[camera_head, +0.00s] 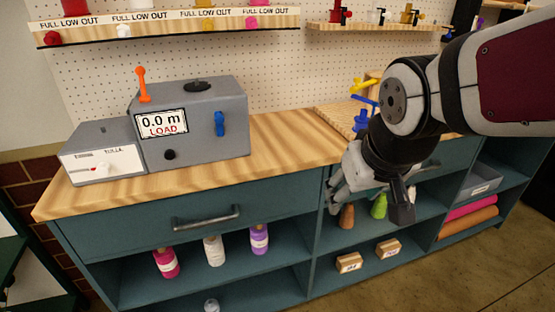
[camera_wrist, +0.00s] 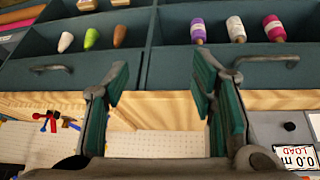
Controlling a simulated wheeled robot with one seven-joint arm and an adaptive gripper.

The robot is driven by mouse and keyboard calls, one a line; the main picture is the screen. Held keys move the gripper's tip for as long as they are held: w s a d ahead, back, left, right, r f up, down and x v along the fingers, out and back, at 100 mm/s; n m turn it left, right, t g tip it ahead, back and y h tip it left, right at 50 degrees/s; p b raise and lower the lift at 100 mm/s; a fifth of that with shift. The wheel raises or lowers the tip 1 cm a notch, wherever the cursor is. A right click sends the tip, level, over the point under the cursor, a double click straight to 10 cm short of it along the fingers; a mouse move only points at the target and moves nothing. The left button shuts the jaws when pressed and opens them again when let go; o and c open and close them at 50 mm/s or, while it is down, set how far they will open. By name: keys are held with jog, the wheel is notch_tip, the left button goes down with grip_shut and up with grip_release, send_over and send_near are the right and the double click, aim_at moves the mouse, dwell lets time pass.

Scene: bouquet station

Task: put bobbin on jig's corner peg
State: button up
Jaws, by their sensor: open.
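My gripper (camera_head: 370,205) hangs in front of the counter's right part, with its jaws apart. In the wrist view my gripper (camera_wrist: 160,68) has nothing between its fingers. Pink (camera_head: 166,263), white (camera_head: 213,250) and purple (camera_head: 259,239) spool-like bobbins stand upright on the upper left shelf. Purple (camera_wrist: 197,31), white (camera_wrist: 236,29) and magenta (camera_wrist: 273,28) ones also show in the wrist view, apart from the fingers. A wooden board (camera_head: 338,118) with blue and yellow fittings lies behind my arm; I cannot tell whether it is the jig. Its corner is partly hidden, and no corner peg is clear.
A grey machine (camera_head: 200,135) reading "0.0 m LOAD" and a smaller grey box (camera_head: 102,165) stand at the counter's left. Bare wooden counter (camera_head: 275,145) lies right of the machine. Cones, labelled blocks and rolls fill the right shelves. Drawer handles (camera_head: 207,217) stick out.

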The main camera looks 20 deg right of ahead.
jog(key=s+a+n+g+y, duration=0.1)
jog(key=s+a+g, duration=0.2)
jog(key=s, duration=1.2)
jog(key=shift+s+a+r+g, duration=0.15)
jog(key=shift+s+a+g, duration=0.2)
jog(key=shift+a, duration=0.85)
jog(key=shift+w, duration=0.15)
notch_tip(320, 180, up, 14)
jog(key=t+p, duration=0.2)
jog(key=p, duration=1)
jog(key=shift+d+r+p, duration=0.15)
jog(key=shift+d+p, duration=0.1)
jog(key=shift+p, duration=0.05)
